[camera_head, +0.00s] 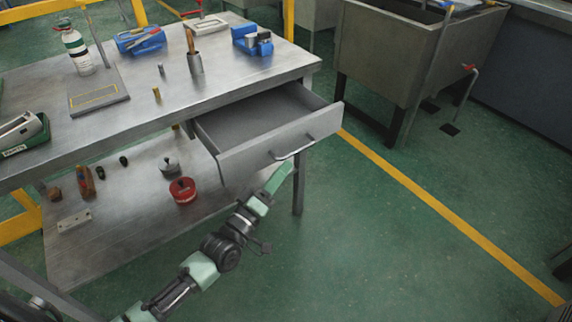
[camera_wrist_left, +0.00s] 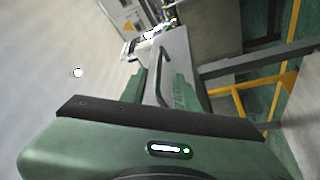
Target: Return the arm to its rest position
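My left arm comes in from the bottom left of the head view. My left gripper (camera_head: 285,170) is at the front of the open drawer (camera_head: 262,146), close to the drawer's bar handle (camera_head: 295,149). Whether its fingers touch or grip the handle cannot be told. In the left wrist view, the green gripper body fills the bottom, and a handle-like bar (camera_wrist_left: 161,82) shows beyond it. The fingers are not clear enough to tell if they are open or shut. My right gripper is not in view.
The drawer is pulled out of the metal workbench (camera_head: 120,117) and looks empty. A red round container (camera_head: 182,190) is on the lower shelf. A large grey tank (camera_head: 405,50) stands behind. The floor to the right is clear.

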